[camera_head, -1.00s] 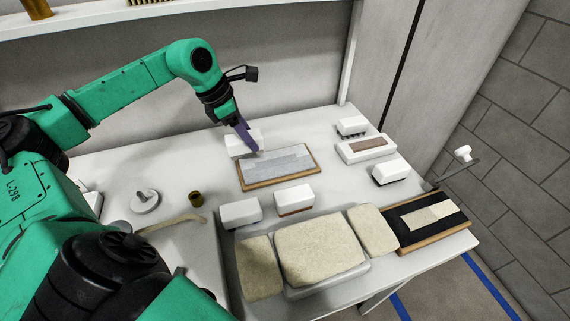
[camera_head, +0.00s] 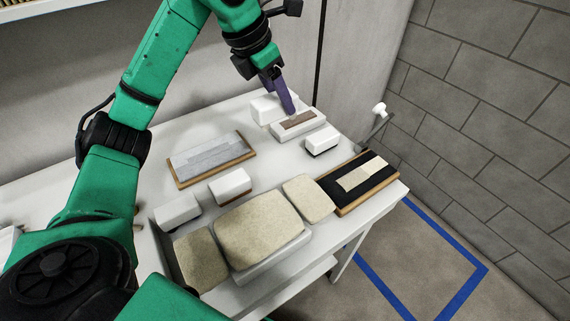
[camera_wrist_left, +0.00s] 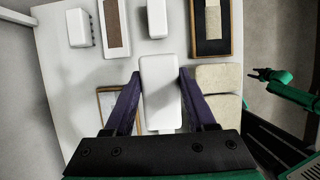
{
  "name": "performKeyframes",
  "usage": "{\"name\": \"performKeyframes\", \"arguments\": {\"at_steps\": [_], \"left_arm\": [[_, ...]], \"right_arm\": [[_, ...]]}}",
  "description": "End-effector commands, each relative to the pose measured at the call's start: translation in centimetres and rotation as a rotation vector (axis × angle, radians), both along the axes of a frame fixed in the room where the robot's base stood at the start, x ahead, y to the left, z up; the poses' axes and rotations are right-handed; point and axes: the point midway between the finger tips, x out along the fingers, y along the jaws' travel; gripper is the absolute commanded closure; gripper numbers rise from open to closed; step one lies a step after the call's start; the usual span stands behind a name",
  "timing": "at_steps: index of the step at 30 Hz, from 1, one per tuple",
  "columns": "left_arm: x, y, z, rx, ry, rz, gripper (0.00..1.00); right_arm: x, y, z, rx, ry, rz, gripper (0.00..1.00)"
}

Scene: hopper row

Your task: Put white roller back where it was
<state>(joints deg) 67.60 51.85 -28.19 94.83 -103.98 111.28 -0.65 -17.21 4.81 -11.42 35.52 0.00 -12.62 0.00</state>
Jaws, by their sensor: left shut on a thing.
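My left gripper (camera_head: 287,103) is shut on the white roller (camera_head: 268,108), a white, rounded, block-shaped piece. In the left wrist view the roller (camera_wrist_left: 160,92) sits between the two purple fingers, its long side pointing away from the wrist. It appears held above the table, by the far edge of the white board with a brown strip (camera_head: 299,122). Its underside is hidden. My right gripper (camera_wrist_left: 262,75) shows small at the right of the left wrist view, off the table, with its fingers apart and empty.
Similar white blocks stand near the brown-strip board (camera_head: 322,140) and at the front (camera_head: 230,186) (camera_head: 178,212). A framed grey board (camera_head: 212,157) lies left, a black board (camera_head: 357,182) right. Beige pads (camera_head: 258,228) fill the front. A wall borders the back.

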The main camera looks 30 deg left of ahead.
Motion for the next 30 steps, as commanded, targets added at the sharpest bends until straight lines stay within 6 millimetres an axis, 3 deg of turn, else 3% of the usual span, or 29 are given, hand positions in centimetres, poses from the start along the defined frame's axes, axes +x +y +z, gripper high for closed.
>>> {"name": "performKeyframes", "arguments": {"at_steps": [1, 3, 10, 19, 29, 30], "left_arm": [[-0.1, 0.1, -2.1, 0.003, 0.008, 0.001, 1.00], [-0.1, 0.1, -4.5, 0.003, 0.009, 0.000, 1.00], [-0.1, 0.1, -11.4, 0.001, 0.006, -0.002, 1.00], [0.0, 0.1, -16.4, 0.000, 0.002, -0.003, 1.00], [0.0, 0.1, -17.2, 0.000, -0.002, -0.002, 1.00], [0.0, 0.0, -17.1, -0.001, -0.001, -0.002, 0.36]], "right_arm": [[0.0, 0.0, -0.2, 0.001, 0.000, 0.000, 0.50], [0.0, 0.1, -0.3, 0.001, 0.000, -0.001, 0.50], [0.0, 0.5, -0.1, 0.006, -0.001, -0.001, 0.50], [0.0, 0.5, 0.4, 0.006, -0.001, -0.001, 0.50], [0.0, 0.4, 0.0, 0.006, -0.001, -0.001, 0.50], [0.0, 0.4, 0.0, 0.006, -0.001, -0.001, 0.50]]}}
